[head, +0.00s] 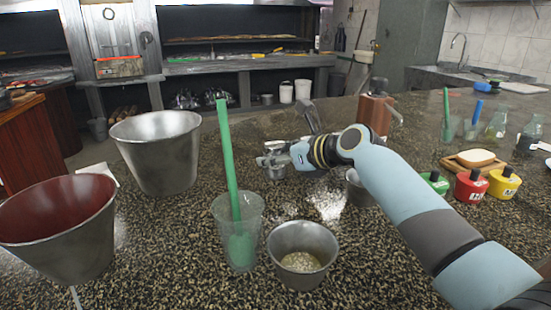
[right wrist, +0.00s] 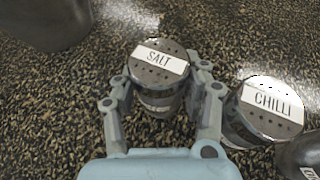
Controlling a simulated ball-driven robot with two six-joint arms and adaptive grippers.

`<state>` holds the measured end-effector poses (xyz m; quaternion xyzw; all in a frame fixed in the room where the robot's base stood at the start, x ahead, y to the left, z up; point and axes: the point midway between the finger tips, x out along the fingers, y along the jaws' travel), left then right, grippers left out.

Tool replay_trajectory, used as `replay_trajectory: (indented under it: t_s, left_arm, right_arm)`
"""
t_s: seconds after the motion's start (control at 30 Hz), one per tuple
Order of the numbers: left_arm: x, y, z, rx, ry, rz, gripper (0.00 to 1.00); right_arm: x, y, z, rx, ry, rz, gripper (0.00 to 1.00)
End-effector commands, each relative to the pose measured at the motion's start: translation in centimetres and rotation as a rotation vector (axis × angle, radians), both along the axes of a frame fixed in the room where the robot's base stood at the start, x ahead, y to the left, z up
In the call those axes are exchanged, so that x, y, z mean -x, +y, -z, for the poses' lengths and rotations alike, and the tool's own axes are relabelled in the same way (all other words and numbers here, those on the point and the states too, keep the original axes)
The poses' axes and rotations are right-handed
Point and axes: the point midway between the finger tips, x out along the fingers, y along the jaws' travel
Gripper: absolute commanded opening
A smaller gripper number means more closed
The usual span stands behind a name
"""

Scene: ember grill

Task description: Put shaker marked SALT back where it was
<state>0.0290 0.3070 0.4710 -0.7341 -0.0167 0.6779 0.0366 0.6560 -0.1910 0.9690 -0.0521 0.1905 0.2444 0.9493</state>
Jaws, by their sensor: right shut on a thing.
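The shaker marked SALT (right wrist: 158,66) has a metal lid with holes and a white label, and shows between the fingers of my right gripper (right wrist: 162,80) in the right wrist view. The fingers are shut on its sides. In the head view the right gripper (head: 274,160) is at mid-counter with the small shaker (head: 276,172) under its fingers. The shaker looks upright; whether its base touches the counter I cannot tell. A shaker marked CHILLI (right wrist: 268,107) stands close to the right of the gripper in the wrist view. My left gripper is out of view.
Another labelled metal shaker (right wrist: 303,158) is partly cut off at the wrist view's lower right. In the head view a glass with a green stick (head: 240,235), a metal cup (head: 302,240) and large buckets (head: 160,150) stand left and in front. Colored bottles (head: 470,187) stand right.

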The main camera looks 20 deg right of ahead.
Motion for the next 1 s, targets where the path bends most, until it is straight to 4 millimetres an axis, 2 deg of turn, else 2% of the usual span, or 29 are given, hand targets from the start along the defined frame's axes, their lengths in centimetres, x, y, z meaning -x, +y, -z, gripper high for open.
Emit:
replay_trajectory:
  t_s: [0.27, 0.3, 0.33, 0.67, 0.77, 1.0]
  left_arm:
    - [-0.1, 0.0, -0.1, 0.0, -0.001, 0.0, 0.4]
    - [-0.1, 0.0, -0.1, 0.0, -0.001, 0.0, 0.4]
    - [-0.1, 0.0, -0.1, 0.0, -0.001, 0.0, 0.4]
    - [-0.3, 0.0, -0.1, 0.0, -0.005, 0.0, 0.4]
    - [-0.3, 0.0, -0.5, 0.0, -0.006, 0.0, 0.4]
    - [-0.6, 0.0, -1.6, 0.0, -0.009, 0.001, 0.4]
  right_arm:
    - [0.0, 0.0, 0.1, 0.0, -0.001, 0.001, 0.22]
    - [0.0, 0.0, 0.1, 0.001, -0.002, 0.001, 0.51]
    - [0.0, 0.0, 0.1, 0.001, -0.002, 0.001, 0.54]
    - [0.0, 0.0, -0.2, 0.0, -0.002, 0.001, 0.55]
    - [0.9, -0.7, -0.7, 0.003, -0.001, 0.002, 0.55]
    - [5.3, -2.9, -2.8, 0.005, -0.002, -0.001, 0.55]
